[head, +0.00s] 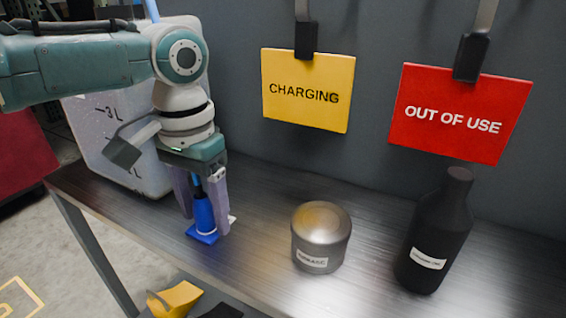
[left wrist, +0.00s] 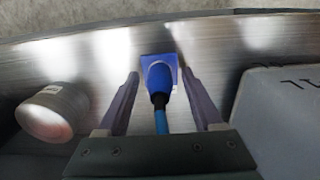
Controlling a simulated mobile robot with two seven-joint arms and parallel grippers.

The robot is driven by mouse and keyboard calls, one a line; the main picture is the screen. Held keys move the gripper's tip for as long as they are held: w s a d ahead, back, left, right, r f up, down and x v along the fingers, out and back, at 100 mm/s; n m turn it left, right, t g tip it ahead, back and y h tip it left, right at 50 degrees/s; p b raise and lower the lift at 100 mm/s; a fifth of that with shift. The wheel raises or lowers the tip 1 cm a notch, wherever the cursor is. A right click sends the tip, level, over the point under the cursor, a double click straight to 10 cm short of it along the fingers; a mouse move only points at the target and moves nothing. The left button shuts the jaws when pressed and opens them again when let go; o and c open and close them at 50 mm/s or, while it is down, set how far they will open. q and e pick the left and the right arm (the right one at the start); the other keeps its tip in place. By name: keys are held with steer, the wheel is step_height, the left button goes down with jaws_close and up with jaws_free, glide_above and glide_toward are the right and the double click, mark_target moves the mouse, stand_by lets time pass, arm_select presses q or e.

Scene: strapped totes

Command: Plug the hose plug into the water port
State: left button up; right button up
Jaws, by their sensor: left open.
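The hose plug (head: 204,214) is a blue cylinder with a dark collar, upright over a blue square base (head: 201,238) on the metal bench. In the left wrist view, the plug (left wrist: 159,77) has a light blue hose (left wrist: 161,121) running from it back under my gripper. My left gripper (head: 204,225) points down with its fingers on either side of the plug. It is open, and the wrist view shows gaps between both fingers (left wrist: 161,80) and the plug. I cannot make out a water port. My right gripper is not in view.
A translucent tank (head: 97,130) with litre marks stands behind my left arm. A round metal tin (head: 319,238) and a black bottle (head: 436,232) stand right on the bench (head: 265,195). Yellow and red signs (head: 307,92) hang behind. A yellow object (head: 176,299) is below the front edge.

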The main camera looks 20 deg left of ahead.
mark_target(197, 184)
arm_select(q)
steer(key=shift+p, duration=0.45)
stand_by(0.3)
jaws_close()
stand_by(0.6)
stand_by(1.0)
steer(key=shift+r+p, duration=3)
steer(key=shift+p, duration=0.7)
